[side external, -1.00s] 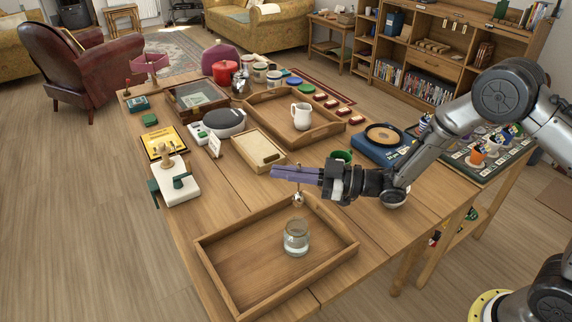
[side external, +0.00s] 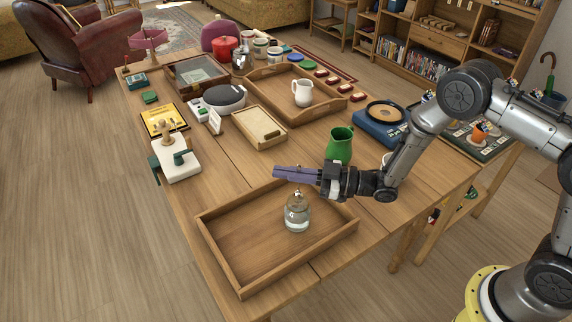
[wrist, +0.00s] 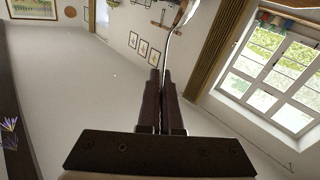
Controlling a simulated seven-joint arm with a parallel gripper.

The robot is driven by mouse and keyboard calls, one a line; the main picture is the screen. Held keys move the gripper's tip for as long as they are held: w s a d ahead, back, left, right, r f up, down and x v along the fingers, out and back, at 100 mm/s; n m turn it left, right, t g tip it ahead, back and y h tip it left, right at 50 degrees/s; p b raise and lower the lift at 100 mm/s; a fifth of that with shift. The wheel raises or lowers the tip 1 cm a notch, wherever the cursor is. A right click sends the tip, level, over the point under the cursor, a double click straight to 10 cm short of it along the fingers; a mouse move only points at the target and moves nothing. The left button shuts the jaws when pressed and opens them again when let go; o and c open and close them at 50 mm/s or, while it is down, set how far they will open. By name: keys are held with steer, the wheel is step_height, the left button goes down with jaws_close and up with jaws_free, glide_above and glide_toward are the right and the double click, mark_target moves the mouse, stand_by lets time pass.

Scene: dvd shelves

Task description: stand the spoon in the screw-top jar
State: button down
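A clear glass screw-top jar (side external: 298,215) stands upright and open in the near wooden tray (side external: 225,272). My gripper (side external: 276,173), with long purple-grey fingers, reaches level from the right above the jar. Its fingers are closed on the spoon, whose lower end (side external: 298,196) hangs at the jar's mouth. I cannot tell whether that end is inside the rim or just in front of or behind it. In the wrist view the thin metal spoon (wrist: 178,35) rises past the closed fingertips (wrist: 163,76). The jar is not visible there.
A green jug (side external: 340,145) stands behind my gripper, near the blue record player (side external: 382,128). A shallow wooden box (side external: 259,128) and a far tray (side external: 262,84) with a white jug (side external: 302,93) lie beyond. The near tray's left part is bare.

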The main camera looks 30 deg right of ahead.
steer(key=shift+f, duration=1.7)
steer(key=c, duration=1)
jaws_free()
steer(key=v, duration=1.3)
steer(key=shift+s+d, duration=0.25)
steer(key=shift+d, duration=0.05)
